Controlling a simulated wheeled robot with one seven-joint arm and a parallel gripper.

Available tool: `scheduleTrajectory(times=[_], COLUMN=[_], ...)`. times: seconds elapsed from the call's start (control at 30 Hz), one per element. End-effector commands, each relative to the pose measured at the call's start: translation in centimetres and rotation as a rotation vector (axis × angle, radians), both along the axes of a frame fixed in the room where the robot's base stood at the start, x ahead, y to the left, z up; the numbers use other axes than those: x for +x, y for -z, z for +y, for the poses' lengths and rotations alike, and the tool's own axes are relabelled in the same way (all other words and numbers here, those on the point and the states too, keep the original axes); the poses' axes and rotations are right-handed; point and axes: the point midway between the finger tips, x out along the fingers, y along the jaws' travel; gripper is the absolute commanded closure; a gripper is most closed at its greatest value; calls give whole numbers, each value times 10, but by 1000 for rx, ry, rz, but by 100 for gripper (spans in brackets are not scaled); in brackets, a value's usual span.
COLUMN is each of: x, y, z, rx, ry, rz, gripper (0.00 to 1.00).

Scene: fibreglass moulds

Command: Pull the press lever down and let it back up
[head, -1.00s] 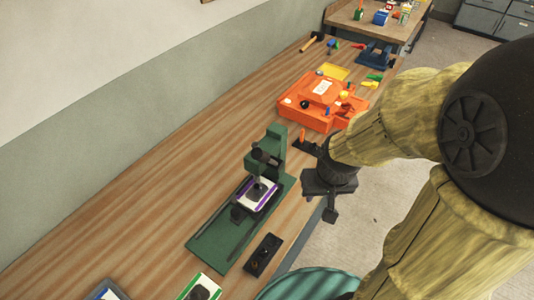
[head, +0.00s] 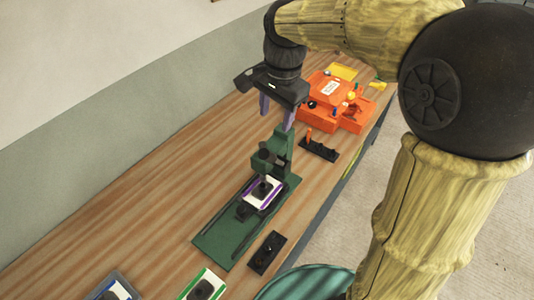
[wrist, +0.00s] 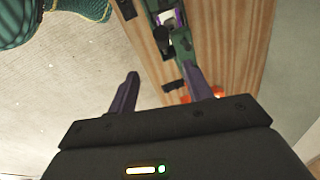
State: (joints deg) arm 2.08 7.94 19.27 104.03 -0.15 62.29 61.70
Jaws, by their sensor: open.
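The green press (head: 284,152) stands on its long green base (head: 222,236) on the wooden bench. A dark part shows at its head, but I cannot clearly tell the lever from the rest of the head. A white, purple-edged piece (head: 274,193) with a dark part on it lies under the head. My gripper (head: 276,113) is open, with its purple fingers pointing down, above and behind the press in the head view. Its fingers look empty and apart from the press. In the wrist view, the press (wrist: 181,42) lies ahead, beyond the fingertips (wrist: 163,82).
An orange mould (head: 318,92) sits behind the press. Small black blocks (head: 267,252) (head: 318,150) lie to the right. A green-edged piece (head: 212,279) and a grey tray (head: 117,278) lie in front. The bench left of the press is clear.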

Motion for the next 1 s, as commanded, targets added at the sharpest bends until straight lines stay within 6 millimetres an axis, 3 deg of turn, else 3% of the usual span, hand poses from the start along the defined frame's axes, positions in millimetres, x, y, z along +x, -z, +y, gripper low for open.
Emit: scheduleTrajectory(times=[0.13, 0.53, 0.67, 1.0], x=[2, 2, 3, 7], y=[-10, -4, 10, 68], z=[6, 6, 7, 11], rx=[8, 7, 7, 6], ry=[45, 43, 43, 40], rz=[12, 14, 16, 18], gripper=[50, 50, 50, 50])
